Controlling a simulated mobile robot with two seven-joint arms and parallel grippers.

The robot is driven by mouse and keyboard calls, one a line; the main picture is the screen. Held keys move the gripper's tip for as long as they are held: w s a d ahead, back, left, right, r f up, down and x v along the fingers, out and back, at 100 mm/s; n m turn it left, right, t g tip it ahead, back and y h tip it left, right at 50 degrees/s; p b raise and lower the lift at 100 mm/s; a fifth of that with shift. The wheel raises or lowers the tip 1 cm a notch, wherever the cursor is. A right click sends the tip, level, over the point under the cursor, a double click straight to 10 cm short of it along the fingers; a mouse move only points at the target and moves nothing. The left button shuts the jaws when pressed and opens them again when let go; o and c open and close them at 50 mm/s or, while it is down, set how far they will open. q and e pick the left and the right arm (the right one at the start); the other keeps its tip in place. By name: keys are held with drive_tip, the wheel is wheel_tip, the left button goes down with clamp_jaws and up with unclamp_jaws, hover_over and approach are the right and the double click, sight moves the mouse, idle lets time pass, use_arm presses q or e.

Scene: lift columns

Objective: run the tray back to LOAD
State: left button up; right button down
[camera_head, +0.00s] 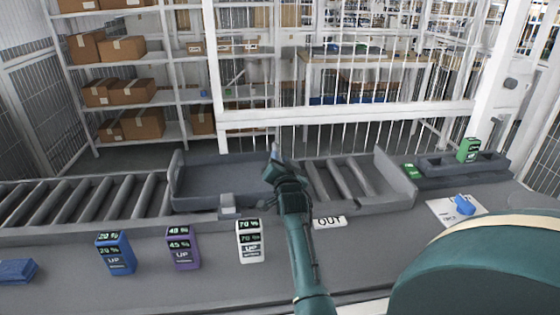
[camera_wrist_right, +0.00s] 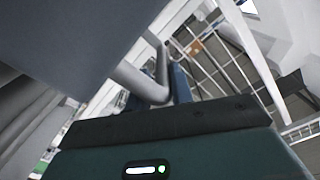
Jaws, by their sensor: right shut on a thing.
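The grey tray (camera_head: 222,180) sits on the roller conveyor, left of the middle in the head view. My right gripper (camera_head: 275,158) is at the tray's right end, shut on it; the exact grip is partly hidden by the gripper itself. In the right wrist view a grey surface fills the upper left and a pale bar runs close to the gripper (camera_wrist_right: 178,88). No LOAD label is readable. The OUT label (camera_head: 328,221) lies on the conveyor's near side, right of my right gripper. My left gripper is not in view.
Bare rollers (camera_head: 95,200) run left of the tray; more rollers (camera_head: 345,180) lie right, up to a grey end wall (camera_head: 396,178). Blue (camera_head: 116,254), purple (camera_head: 183,248) and white (camera_head: 250,241) column boxes stand on the near counter. A white railing stands behind the conveyor.

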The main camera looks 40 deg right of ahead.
drive_tip(key=shift+r, duration=0.4)
drive_tip(key=c, duration=1.6)
unclamp_jaws()
drive_tip(key=shift+c, duration=0.2)
drive_tip(key=shift+o, duration=1.4)
drive_tip(key=shift+f, duration=0.25)
wheel_tip(320, 180, up, 10)
drive_tip(key=shift+r, duration=0.1)
